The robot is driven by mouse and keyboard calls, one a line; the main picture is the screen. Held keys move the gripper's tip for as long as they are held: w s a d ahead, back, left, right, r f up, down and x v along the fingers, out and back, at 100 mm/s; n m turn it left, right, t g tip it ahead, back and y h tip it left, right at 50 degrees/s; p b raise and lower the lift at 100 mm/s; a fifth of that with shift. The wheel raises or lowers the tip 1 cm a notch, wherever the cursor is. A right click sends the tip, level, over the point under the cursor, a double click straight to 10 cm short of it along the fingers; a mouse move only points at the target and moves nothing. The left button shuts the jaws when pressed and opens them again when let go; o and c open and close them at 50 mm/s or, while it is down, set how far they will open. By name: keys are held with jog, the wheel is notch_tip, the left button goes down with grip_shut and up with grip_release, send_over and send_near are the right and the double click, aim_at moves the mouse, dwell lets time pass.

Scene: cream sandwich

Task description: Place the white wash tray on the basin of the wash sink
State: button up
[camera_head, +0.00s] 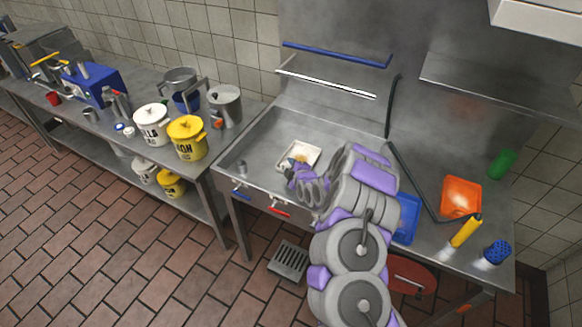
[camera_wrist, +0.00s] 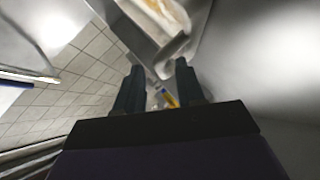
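The white wash tray (camera_head: 312,149) is a small rectangular tray with something yellow-brown in it. In the head view it appears over the left part of the steel basin of the wash sink (camera_head: 262,137); I cannot tell whether it rests there or is just above. My gripper (camera_head: 297,168) is at the tray's near edge, partly hiding it. In the wrist view, the tray (camera_wrist: 140,19) is at the top, with its corner close to the fingertips. The fingers of my gripper (camera_wrist: 158,72) stand apart with a gap between them. Contact with the tray is unclear.
A small metal cup (camera_head: 242,168) stands left of the tray. A blue tray (camera_head: 408,218), orange container (camera_head: 461,197) and yellow bottle (camera_head: 466,231) are right of my arm. The left counter holds white (camera_head: 152,125) and yellow (camera_head: 187,138) pots. Blue and white rails (camera_head: 335,54) line the back wall.

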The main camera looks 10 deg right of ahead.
jog(key=p+v, duration=0.2)
jog(key=v, duration=0.9)
jog(key=shift+s+p, duration=0.25)
jog(key=shift+p, duration=0.15)
jog(key=shift+a+r, duration=0.15)
jog(key=s+a+r+m+g, duration=0.3)
jog(key=s+r+m+g, duration=0.3)
jog(key=s+r, duration=0.7)
jog(key=s+d+r+m+g+h, duration=0.1)
jog(key=s+r+m+g, duration=0.1)
jog(key=s, duration=0.9)
jog(key=s+d+r+m+g+h, duration=0.1)
jog(key=s+r+m+g, duration=0.2)
jog(key=s+r, duration=0.3)
jog(key=s+d+r+m+g+h, duration=0.1)
jog(key=s+r+m+g, duration=0.2)
jog(key=s, duration=1.3)
jog(key=shift+s+r+m, duration=0.4)
jog(key=shift+r+m, duration=0.4)
jog(key=shift+r, duration=0.05)
